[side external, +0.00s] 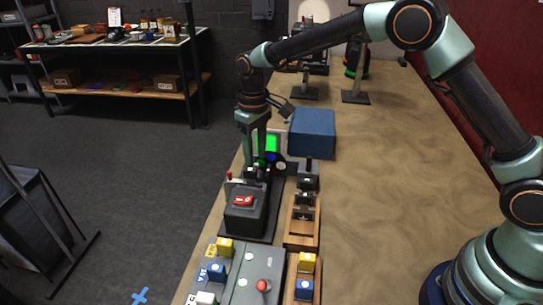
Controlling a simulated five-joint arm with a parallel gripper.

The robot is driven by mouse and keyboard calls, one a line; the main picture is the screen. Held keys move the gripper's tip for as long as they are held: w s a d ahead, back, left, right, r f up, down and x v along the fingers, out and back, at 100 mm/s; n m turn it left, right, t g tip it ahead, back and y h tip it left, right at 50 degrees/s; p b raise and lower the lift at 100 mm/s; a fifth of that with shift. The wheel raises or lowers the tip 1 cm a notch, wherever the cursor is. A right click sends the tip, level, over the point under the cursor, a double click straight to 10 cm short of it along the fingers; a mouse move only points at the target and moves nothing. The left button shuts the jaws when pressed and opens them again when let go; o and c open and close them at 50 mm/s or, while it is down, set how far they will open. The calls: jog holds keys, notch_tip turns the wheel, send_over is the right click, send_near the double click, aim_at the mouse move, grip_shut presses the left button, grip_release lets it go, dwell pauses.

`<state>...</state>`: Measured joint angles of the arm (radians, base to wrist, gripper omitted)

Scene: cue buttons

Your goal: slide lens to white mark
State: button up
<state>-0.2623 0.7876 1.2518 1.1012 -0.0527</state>
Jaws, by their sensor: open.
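My gripper (256,172) points straight down over the black panel (267,222) near the left edge of the table. Its two fingers are apart. Small dark and metallic parts sit right at and below the fingertips, beside a grey upright plate with a red tip (229,176). I cannot tell which of these parts is the lens, or whether the fingers touch it. I cannot make out a white mark for it.
A black box with a red switch (244,201) stands in front of the gripper. A wooden tray (301,240) with dark parts lies to the right. A blue box (312,134) stands behind. A grey button panel (232,280) is nearest. The table's right side is clear.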

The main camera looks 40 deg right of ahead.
jog(key=shift+f, duration=1.35)
